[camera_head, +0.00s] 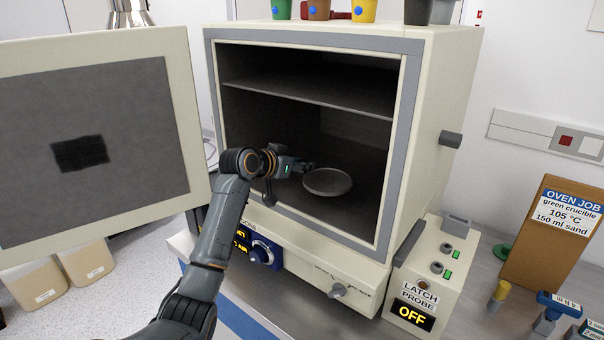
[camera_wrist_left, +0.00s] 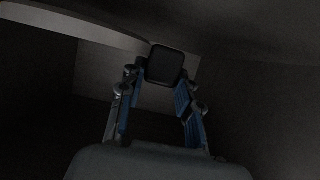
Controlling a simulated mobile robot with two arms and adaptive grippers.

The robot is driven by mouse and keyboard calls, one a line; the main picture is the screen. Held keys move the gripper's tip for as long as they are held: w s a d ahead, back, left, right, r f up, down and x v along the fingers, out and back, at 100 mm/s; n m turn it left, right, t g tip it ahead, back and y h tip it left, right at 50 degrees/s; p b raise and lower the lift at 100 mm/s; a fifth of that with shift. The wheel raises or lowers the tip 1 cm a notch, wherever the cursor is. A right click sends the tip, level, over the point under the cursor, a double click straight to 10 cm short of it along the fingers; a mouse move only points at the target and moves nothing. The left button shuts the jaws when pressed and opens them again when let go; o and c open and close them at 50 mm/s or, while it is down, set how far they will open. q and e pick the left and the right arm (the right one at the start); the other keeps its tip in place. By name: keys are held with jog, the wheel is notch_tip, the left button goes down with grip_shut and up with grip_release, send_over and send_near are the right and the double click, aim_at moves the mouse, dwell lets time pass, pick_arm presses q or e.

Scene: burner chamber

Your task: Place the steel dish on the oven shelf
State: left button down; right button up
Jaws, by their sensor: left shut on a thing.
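The steel dish (camera_head: 327,182) is a shallow round grey dish inside the open oven, low in the chamber, below the oven shelf (camera_head: 310,92). My left gripper (camera_head: 307,167) reaches in through the front opening and is shut on the dish's left rim. The dish looks about level. I cannot tell whether its underside touches the chamber floor. In the dark left wrist view, the gripper fingers (camera_wrist_left: 163,85) show, with the pale curved dish edge (camera_wrist_left: 75,20) at the upper left. My right gripper is not in view.
The oven door (camera_head: 150,120) stands wide open at the left. The oven's right wall and grey front frame (camera_head: 395,150) border the opening. The space above the shelf looks empty. A latch probe box (camera_head: 428,275) reading OFF stands at the right, near a job card (camera_head: 555,235).

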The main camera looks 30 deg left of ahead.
aim_at(299, 175)
pick_arm(q)
notch_tip(299, 175, down, 4)
jog(key=shift+w+r+p, duration=0.1)
jog(key=shift+r+p, duration=0.1)
jog(key=shift+p, duration=0.25)
jog(key=c, duration=1.3)
grip_release()
jog(key=shift+f, duration=0.1)
jog(key=o, duration=0.4)
jog(key=shift+c, duration=0.2)
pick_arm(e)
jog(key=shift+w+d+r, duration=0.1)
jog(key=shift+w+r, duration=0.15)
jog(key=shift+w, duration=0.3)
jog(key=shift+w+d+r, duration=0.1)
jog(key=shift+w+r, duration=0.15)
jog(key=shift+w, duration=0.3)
pick_arm(q)
jog(key=b+v, duration=0.3)
jog(key=v, duration=0.9)
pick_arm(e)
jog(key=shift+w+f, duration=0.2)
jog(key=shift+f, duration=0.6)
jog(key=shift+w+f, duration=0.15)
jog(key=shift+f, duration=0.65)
